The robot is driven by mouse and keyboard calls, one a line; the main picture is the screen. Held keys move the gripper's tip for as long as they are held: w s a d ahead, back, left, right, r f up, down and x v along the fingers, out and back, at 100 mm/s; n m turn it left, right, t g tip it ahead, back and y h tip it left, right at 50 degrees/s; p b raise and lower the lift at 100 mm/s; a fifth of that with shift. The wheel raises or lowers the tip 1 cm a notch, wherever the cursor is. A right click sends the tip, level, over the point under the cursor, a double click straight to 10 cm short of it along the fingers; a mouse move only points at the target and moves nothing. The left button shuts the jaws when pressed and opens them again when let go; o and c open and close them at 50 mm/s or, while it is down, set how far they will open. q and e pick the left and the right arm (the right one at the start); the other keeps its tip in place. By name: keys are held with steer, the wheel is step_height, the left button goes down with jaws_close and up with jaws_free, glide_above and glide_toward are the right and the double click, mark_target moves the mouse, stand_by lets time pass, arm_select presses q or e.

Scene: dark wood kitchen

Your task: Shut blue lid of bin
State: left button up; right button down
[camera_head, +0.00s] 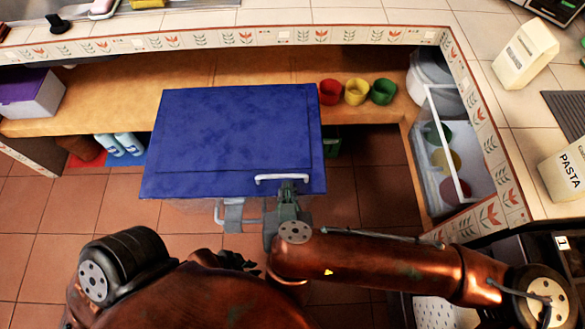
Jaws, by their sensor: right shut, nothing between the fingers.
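The blue lid (235,125) lies over the top of the bin, with a white handle (270,179) near its front right corner. I cannot tell whether the lid is fully seated. My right gripper (288,188) is shut and empty at the lid's front edge, overlapping the handle in the view; contact is unclear. My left gripper (238,262) is low in the view, in front of the bin and apart from the lid. Its fingers are dark and partly hidden by my arm.
A wooden shelf behind the bin holds red (330,91), yellow (356,91) and green (383,91) cups. A purple-lidded box (30,95) stands at the left. A clear container (450,150) stands at the right. Tiled floor (75,240) is free to the left.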

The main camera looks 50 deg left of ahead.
stand_by(0.4)
steer(key=v, duration=0.7)
steer(key=shift+r, duration=0.15)
steer(key=shift+s, duration=0.2)
